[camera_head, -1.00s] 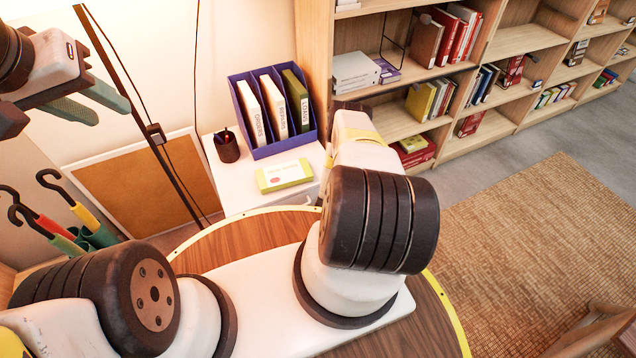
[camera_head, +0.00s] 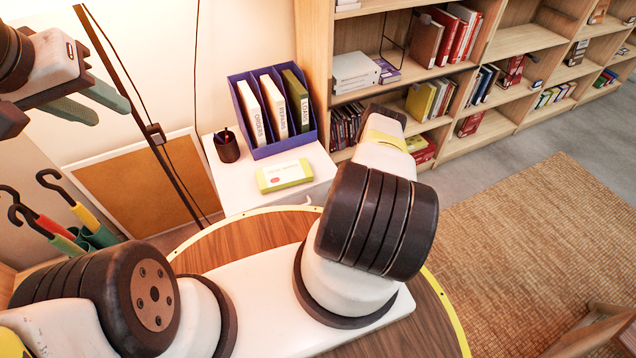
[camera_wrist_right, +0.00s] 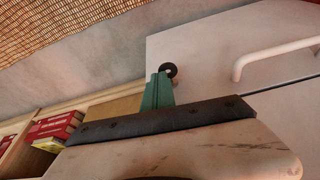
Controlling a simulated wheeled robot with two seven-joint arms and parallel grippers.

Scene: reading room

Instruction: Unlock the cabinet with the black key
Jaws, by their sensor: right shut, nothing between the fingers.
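The white cabinet (camera_head: 240,200) stands beyond my base in the head view. In the right wrist view its pale front (camera_wrist_right: 215,55) carries a light bar handle (camera_wrist_right: 270,57). A small black ring-like piece (camera_wrist_right: 170,70), which looks like the head of the black key, shows against that front at my right fingertips. Whether it sits in a lock I cannot tell. My right gripper (camera_wrist_right: 159,88) has green fingers, shut and empty, right beside the black piece. It is hidden in the head view. My left gripper (camera_head: 100,107) is raised at the upper left, its fingers apart and empty.
On the cabinet stand a purple file holder (camera_head: 270,112), a dark pen cup (camera_head: 227,147) and a yellow-white box (camera_head: 284,176). A bookshelf (camera_head: 440,75) runs along the back right. Umbrellas (camera_head: 65,220) stand at left. The woven rug (camera_head: 540,230) at right is mostly clear.

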